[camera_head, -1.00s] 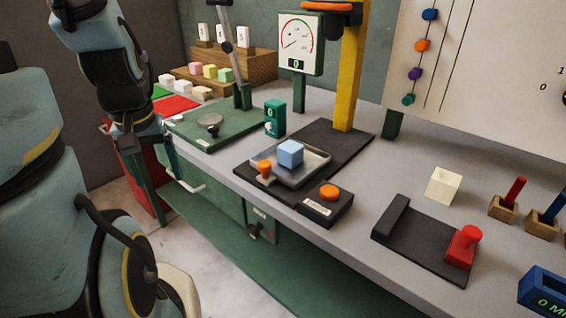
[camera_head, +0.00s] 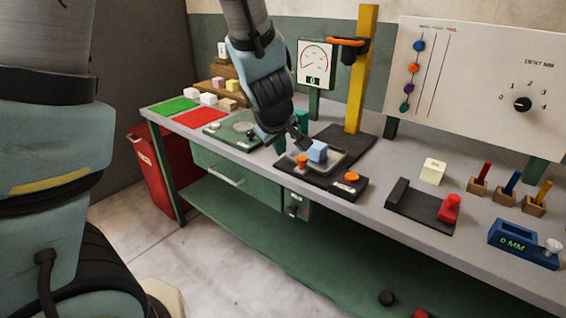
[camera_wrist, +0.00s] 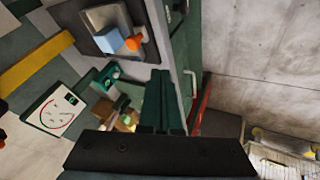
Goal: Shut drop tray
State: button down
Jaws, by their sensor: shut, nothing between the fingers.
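The grey tray (camera_head: 334,161) lies on the black press base under the yellow post. A light blue cube (camera_head: 317,151) sits on the tray, and an orange knob (camera_head: 302,161) stands at its front left. In the wrist view the blue cube (camera_wrist: 113,40) and orange knob (camera_wrist: 134,43) show at the top. My gripper (camera_head: 301,140) is just left of and above the cube, apart from the knob as far as I can tell. Its fingers (camera_wrist: 164,76) look shut and empty. The gripper partly hides the green plate behind it.
An orange button (camera_head: 351,177) is on a black box right of the tray. The yellow post (camera_head: 362,75) rises behind. A dial gauge (camera_head: 316,63) stands back left. The green drawer (camera_head: 222,178) is below the bench edge.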

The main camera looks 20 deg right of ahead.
jog(key=w+d+f+b, duration=0.2)
jog(key=w+d+f, duration=0.4)
jog(key=d+f, duration=0.1)
jog(key=shift+f, duration=0.8)
jog(key=shift+a, duration=0.1)
